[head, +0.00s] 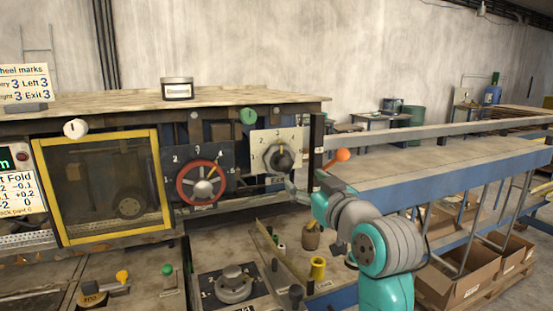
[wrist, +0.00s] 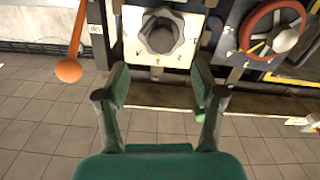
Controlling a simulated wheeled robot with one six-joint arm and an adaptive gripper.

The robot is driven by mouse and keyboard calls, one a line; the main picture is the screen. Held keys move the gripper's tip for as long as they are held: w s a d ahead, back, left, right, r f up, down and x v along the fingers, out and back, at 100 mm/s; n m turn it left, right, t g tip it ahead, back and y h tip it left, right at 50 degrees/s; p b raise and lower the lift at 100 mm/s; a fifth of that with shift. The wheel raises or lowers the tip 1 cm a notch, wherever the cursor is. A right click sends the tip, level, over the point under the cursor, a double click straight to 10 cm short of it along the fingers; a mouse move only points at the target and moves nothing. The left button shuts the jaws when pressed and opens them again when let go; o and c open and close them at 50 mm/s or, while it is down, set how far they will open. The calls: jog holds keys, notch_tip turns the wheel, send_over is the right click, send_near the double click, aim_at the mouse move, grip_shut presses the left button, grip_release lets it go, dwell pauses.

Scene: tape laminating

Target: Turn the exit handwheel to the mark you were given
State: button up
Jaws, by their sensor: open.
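A grey lobed handwheel (head: 283,158) sits on a white numbered plate (head: 258,140) on the machine front. The fingers are apart from the wheel. The handwheel's exact setting is unclear.
A red handwheel (head: 182,193) on a dark numbered plate is left of the grey one. An orange ball lever (head: 342,155) stands close on the right. A marks card (head: 24,84) shows Exit 3. Another grey wheel (head: 234,287) is lower down. A roller table (head: 440,165) extends right.

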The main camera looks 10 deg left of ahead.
aim_at(286, 165)
jog(key=x, duration=1.1)
jog(key=shift+w+a+r, duration=0.1)
jog(key=shift+a+r, duration=0.2)
jog(key=shift+r, duration=0.05)
jog(key=shift+c, duration=0.2)
jog(key=c, duration=1.1)
